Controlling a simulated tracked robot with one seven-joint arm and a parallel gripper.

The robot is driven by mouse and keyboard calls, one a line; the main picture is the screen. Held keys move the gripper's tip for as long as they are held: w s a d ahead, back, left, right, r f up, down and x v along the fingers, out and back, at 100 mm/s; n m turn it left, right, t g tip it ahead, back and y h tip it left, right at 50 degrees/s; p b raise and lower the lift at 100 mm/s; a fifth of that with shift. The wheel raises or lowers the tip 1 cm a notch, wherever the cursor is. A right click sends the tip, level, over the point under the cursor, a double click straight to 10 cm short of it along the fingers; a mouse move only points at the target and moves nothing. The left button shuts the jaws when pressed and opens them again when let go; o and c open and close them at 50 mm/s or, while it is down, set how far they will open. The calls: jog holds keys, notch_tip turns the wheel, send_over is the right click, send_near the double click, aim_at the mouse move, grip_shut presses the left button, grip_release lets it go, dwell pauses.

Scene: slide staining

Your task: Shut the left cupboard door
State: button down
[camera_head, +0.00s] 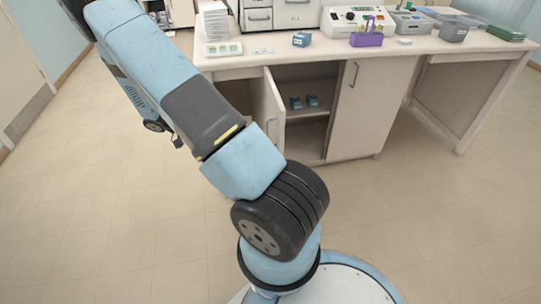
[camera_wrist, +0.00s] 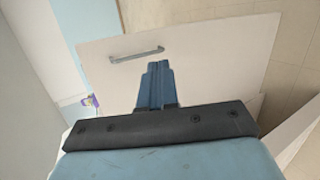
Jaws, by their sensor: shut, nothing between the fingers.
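The left cupboard door (camera_head: 273,110) stands open in the head view, swung out from the bench front and seen nearly edge-on. The cupboard interior shows to its right. In the wrist view a pale door panel (camera_wrist: 210,60) with a grey bar handle (camera_wrist: 137,54) fills much of the picture; it appears to be the outer face of this door. My gripper (camera_wrist: 157,66) is shut and empty, its fingertips in front of the panel beside the handle. I cannot tell whether they touch it. The gripper cannot be made out clearly in the head view, where my arm crosses the left side.
The right cupboard door (camera_head: 370,105) is shut. Two small blue items (camera_head: 304,102) sit on the inner shelf. Floor (camera_head: 100,215) left of the bench is clear.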

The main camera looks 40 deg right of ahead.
jog(key=s+d+f+g+h, duration=0.1)
jog(key=d+f+h, duration=0.2)
jog(key=f, duration=0.4)
jog(key=s+d+f+h, duration=0.1)
jog(key=d+f+h, duration=0.15)
jog(key=f, duration=0.45)
jog(key=x, duration=1.4)
jog(key=shift+f, duration=0.1)
